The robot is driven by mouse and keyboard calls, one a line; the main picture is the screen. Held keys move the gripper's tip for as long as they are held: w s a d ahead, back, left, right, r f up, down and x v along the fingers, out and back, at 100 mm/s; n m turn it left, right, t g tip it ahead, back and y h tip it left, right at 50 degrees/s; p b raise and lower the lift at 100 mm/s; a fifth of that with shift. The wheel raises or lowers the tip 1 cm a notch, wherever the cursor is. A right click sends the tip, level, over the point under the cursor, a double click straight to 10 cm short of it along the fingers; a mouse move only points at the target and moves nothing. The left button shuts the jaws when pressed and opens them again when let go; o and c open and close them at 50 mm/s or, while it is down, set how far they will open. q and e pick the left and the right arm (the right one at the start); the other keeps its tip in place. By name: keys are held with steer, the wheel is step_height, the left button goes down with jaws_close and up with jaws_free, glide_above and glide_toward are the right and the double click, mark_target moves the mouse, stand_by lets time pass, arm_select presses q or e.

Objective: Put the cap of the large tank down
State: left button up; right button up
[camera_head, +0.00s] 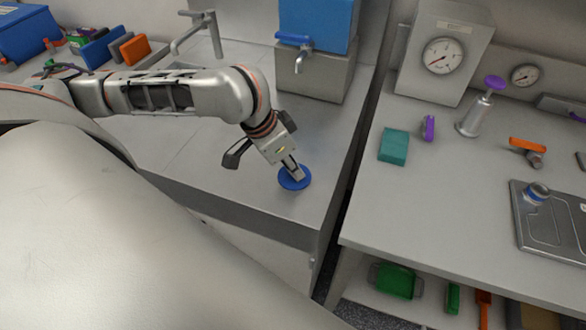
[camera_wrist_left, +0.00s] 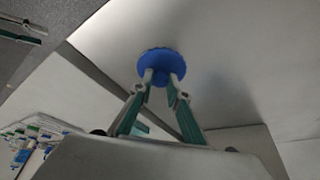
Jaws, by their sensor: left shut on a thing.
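The cap (camera_head: 291,184) is a round blue disc at the front right of the left counter. My left gripper (camera_head: 296,173) points down and is shut on it. In the left wrist view the cap (camera_wrist_left: 162,62) sits at the fingertips, and the two fingers (camera_wrist_left: 162,80) close on its middle from both sides. The cap is at or just above the counter top; I cannot tell if it touches. A blue tank (camera_head: 330,22) with a tap stands on a grey block at the back of this counter. My right gripper is out of view.
The counter (camera_head: 225,180) around the cap is bare. A narrow gap separates it from the right bench (camera_head: 400,205), which holds a gauge box (camera_head: 440,55), a teal block (camera_head: 394,146), a purple-topped post (camera_head: 475,115) and a metal tray (camera_head: 525,235). A sink tap (camera_head: 200,35) stands behind my left arm.

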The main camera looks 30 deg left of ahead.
arm_select(q)
steer(key=shift+f, duration=0.1)
steer(key=shift+f, duration=0.1)
steer(key=o, duration=0.8)
